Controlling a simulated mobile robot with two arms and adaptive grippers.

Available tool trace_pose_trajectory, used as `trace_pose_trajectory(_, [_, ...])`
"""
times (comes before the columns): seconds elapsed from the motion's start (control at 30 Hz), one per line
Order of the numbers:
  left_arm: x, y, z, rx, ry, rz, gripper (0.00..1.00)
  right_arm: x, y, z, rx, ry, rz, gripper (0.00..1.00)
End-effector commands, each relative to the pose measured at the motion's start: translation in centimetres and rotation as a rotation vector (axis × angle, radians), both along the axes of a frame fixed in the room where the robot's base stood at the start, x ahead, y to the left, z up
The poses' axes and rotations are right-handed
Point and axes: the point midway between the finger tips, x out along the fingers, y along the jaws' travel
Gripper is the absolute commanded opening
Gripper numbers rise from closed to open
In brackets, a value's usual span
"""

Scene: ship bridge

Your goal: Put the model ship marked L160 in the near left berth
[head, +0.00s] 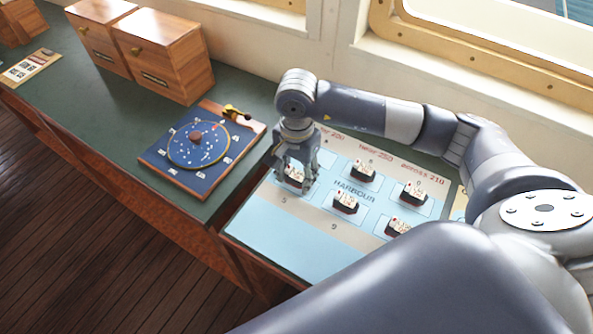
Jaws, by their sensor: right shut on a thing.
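My right gripper (296,174) reaches down over the left part of the blue harbour board (262,229). It is shut on a small dark-hulled model ship with a pale top (291,178), partly hidden by the fingers. I cannot tell whether this ship touches the board. Similar model ships stand on the board to its right: one at the back (362,171), one at the right (412,194), one in the middle (345,203) and one nearer the front (397,228). Their markings are too small to read, so I cannot tell which is L160. My left gripper is out of view.
A blue chart board with a round dial (200,142) lies left of the harbour board. Wooden boxes (162,56) stand at the back left. The green counter (110,108) is clear in front of them. My arm hides the board's front right part.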

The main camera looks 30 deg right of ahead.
Motion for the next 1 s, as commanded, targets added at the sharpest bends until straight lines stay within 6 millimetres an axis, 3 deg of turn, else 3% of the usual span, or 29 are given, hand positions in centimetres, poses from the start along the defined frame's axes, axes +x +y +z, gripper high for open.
trace_pose_trajectory(0.17, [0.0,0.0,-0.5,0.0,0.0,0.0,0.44,0.0,0.0,-0.4,0.0,0.0,0.0,0.26])
trace_pose_trajectory(0.2, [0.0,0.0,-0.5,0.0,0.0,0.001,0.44,0.0,0.0,-0.3,0.0,0.0,0.0,0.48])
trace_pose_trajectory(0.3, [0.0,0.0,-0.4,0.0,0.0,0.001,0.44,0.0,0.0,-0.2,0.0,0.0,0.0,0.66])
trace_pose_trajectory(0.77, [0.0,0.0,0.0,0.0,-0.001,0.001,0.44,0.0,0.0,0.4,0.0,-0.002,0.0,0.66])
trace_pose_trajectory(1.0, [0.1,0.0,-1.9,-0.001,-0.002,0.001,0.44,0.2,0.0,5.0,0.0,-0.009,0.001,0.66])
